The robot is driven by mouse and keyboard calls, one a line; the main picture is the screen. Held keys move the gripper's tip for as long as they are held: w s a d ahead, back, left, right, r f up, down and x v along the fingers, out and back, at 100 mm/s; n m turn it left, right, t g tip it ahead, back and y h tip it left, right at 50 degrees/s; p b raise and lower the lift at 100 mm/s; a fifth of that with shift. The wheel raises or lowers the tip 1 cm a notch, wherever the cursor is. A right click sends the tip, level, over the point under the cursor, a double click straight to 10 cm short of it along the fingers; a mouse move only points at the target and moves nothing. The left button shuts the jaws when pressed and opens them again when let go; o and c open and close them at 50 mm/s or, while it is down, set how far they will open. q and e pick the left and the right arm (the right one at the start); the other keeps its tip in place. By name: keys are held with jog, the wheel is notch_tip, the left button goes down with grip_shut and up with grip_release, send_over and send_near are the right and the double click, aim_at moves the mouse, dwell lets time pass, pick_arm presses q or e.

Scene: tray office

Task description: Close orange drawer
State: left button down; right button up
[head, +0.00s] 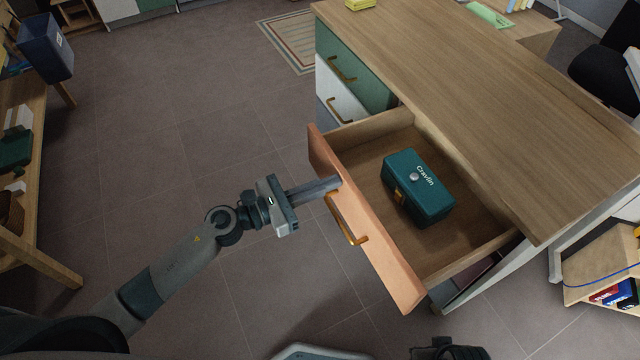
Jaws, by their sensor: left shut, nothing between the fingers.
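The orange drawer (385,258) is pulled out of the wooden-topped desk. Its orange front faces my left arm, and its bare wooden inside shows. A teal box (418,187) with a rounded silver knob and the word "Cravlin" lies in it. A brass handle (347,222) is on the front. My left gripper (333,184) is shut and empty, its fingers pointing at the front near the upper end of the handle. I cannot tell whether the fingertips touch the front. A dark part of my right arm shows at the bottom edge; its fingers are out of sight.
The desk (470,90) also has a green drawer (350,68) and a white drawer (338,98), both shut. A wooden shelf (35,255) stands at the far left and a wooden crate (590,265) at the right. The tiled floor left of the drawer is clear.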

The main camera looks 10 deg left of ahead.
aim_at(417, 156)
dwell(0.3)
